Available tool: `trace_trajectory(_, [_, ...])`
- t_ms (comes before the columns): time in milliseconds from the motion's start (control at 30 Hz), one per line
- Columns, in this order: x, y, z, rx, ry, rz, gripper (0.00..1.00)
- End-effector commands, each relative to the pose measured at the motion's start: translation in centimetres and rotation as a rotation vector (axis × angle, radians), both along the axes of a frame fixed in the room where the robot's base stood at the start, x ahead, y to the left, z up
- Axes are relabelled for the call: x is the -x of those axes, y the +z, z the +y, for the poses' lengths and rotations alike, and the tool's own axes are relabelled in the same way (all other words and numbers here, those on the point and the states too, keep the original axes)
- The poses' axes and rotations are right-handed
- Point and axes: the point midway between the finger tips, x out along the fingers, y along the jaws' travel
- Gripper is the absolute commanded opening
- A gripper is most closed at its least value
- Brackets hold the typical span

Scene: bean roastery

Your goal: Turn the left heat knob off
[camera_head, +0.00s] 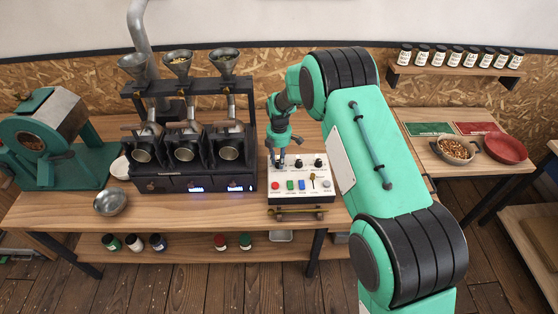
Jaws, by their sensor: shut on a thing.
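A white control box (299,198) stands on the wooden bench, right of the three-drum roaster (188,150). Along its rear are black knobs, with a middle knob (298,163) and a right knob (318,163) in plain sight. My gripper (279,160) points down at the left end of this row. It is shut on the left knob, which is mostly hidden by the fingers. The knob's pointer and setting cannot be made out.
Coloured buttons and a small lever (312,182) sit at the box's front. A metal bowl (110,202) and a green machine (55,140) are to the left. A bean bowl (456,150) and a red bowl (506,148) stand on the right table. Jars line a wall shelf (455,73).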

Motion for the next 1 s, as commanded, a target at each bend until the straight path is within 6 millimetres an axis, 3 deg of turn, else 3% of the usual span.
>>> trace_trajectory(600, [-0.10,0.10,0.05,-0.001,0.061,-0.002,0.00])
trace_trajectory(633, [-0.10,0.10,0.05,-0.001,0.061,-0.002,0.30])
trace_trajectory(700, [-0.09,0.09,0.04,-0.001,0.060,-0.002,0.44])
trace_trajectory(1000, [-0.03,0.05,0.02,0.000,0.060,-0.001,0.45])
